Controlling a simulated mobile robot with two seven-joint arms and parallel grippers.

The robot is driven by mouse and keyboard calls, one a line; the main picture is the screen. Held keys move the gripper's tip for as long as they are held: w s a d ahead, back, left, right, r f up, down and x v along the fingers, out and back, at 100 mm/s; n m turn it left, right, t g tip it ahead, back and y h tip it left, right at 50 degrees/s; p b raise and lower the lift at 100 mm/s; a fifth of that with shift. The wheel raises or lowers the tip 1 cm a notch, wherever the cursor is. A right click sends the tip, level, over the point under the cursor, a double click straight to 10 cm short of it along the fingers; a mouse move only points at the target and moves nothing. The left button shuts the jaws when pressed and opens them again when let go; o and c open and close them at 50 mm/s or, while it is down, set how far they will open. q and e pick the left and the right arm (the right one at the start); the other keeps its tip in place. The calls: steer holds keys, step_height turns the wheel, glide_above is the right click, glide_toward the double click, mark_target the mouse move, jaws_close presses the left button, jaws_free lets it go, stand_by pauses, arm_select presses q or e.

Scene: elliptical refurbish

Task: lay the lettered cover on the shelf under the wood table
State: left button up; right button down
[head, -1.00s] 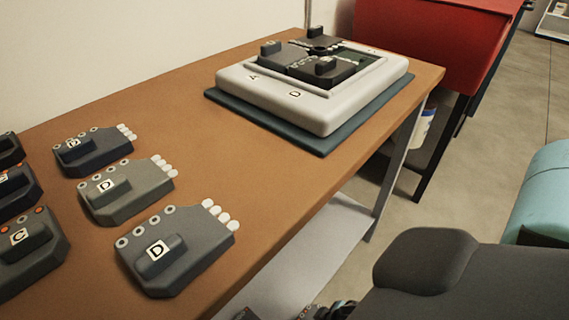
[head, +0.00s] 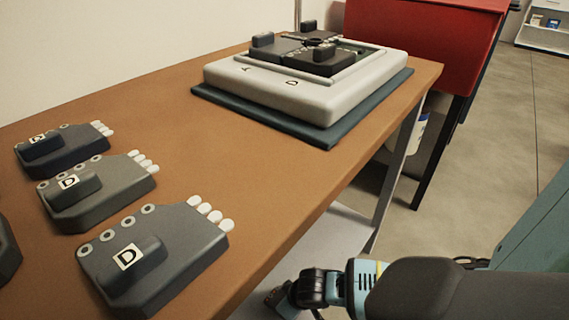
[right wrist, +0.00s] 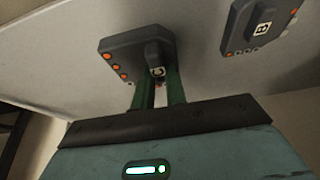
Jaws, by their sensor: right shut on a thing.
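In the right wrist view my right gripper (right wrist: 160,92) is shut on the handle of a dark grey lettered cover (right wrist: 118,58) with orange dots along one side. Its white label is too small to read surely. The cover is at the pale shelf (right wrist: 70,65); whether it touches the surface I cannot tell. In the head view the shelf (head: 310,245) shows below the wood table (head: 270,175). My right arm reaches down beside the table's front edge, with the gripper's fingers out of sight. My left gripper is not in view.
A second dark cover with orange dots (right wrist: 244,30) is on the shelf beside the held one. Several lettered covers, including a D cover (head: 180,250), lie on the tabletop. A pale housing (head: 270,90) sits on a dark mat (head: 325,138). A red bin (head: 425,45) stands behind.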

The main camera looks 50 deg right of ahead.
steer(key=shift+w+f+b, duration=0.3)
steer(key=shift+f, duration=0.1)
steer(key=shift+f+b, duration=0.9)
steer(key=shift+f, duration=0.5)
steer(key=shift+f, duration=0.2)
steer(key=c, duration=1.4)
jaws_free()
steer(key=shift+c, duration=0.2)
steer(key=shift+s+r, duration=0.1)
steer(key=shift+r, duration=0.4)
steer(key=p+v, duration=0.6)
steer(key=v, duration=0.4)
steer(key=shift+r, duration=0.15)
steer(key=shift+s+d+r, duration=0.1)
steer(key=shift+s+r, duration=0.15)
steer(key=shift+r, duration=0.25)
